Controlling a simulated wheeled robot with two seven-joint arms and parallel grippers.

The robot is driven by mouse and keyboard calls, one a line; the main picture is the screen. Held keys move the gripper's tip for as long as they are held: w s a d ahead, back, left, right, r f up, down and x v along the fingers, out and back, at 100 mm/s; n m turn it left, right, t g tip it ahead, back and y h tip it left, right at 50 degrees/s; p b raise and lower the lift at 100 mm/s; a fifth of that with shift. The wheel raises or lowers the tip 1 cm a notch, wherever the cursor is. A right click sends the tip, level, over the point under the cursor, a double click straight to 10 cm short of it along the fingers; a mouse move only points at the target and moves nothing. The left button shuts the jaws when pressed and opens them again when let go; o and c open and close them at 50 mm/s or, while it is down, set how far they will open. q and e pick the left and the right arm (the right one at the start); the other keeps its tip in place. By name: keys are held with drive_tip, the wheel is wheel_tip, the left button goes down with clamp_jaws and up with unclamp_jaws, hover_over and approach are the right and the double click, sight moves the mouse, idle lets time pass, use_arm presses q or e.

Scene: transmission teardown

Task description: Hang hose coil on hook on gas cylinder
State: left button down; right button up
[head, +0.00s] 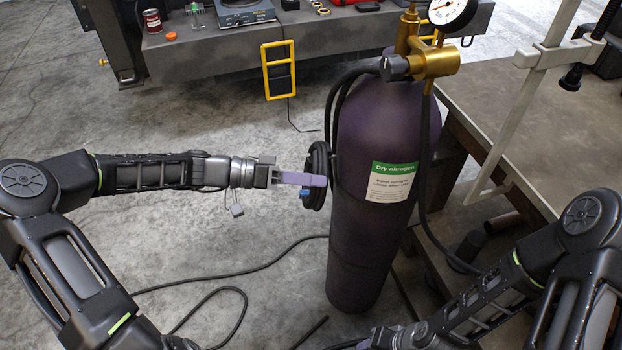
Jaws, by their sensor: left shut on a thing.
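The dark purple gas cylinder (360,235) stands upright at the centre, with a green and white "Dry nitrogen" label. A brass valve with a regulator and gauge (450,10) sits on its top. The black hose coil (317,178) is at the cylinder's left side. My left gripper (312,182) reaches in from the left and is shut on the coil. Black hose runs from the valve down the cylinder's left side to the coil. The hook is not clearly visible, and I cannot tell whether the coil touches it. My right gripper (385,340) is low at the bottom edge, its fingers unclear.
A workbench (560,110) with a pale metal frame stands at the right. A grey bench (225,45) with tools and a red can is at the back. A yellow frame (279,70) stands before it. Loose black hose (245,275) lies on the concrete floor.

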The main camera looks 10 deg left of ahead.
use_arm(q)
drive_tip(key=shift+s+f, duration=0.1)
drive_tip(key=shift+f, duration=0.05)
drive_tip(key=c, duration=1.3)
unclamp_jaws()
drive_tip(key=v, duration=0.7)
drive_tip(key=shift+a, duration=0.35)
